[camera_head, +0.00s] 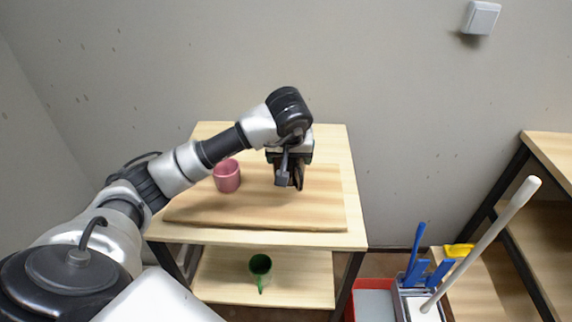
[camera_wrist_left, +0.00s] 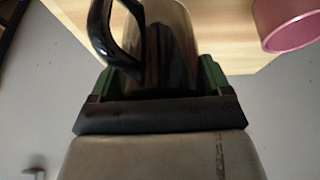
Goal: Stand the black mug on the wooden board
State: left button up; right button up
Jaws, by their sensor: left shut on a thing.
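The black mug (camera_wrist_left: 170,35) fills the top middle of the left wrist view, its handle on the left, between the fingers of my left gripper (camera_wrist_left: 165,78). In the head view my left gripper (camera_head: 289,179) points down over the right half of the wooden board (camera_head: 260,213). There the black mug is mostly hidden behind the gripper, only a dark patch showing. I cannot tell whether the mug touches the board. My right gripper is not in view.
A pink mug (camera_head: 227,177) stands on the board, left of my gripper. A green mug (camera_head: 260,266) is on the lower shelf (camera_head: 305,280). The board's front right is bare.

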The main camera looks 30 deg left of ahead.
aim_at(287, 168)
pick_arm(q)
jog(key=shift+a+f, duration=0.15)
jog(key=shift+a, duration=0.15)
notch_tip(287, 168, down, 3)
jog(key=shift+f+p, duration=0.1)
jog(key=shift+p, duration=0.4)
jog(key=shift+f, duration=0.45)
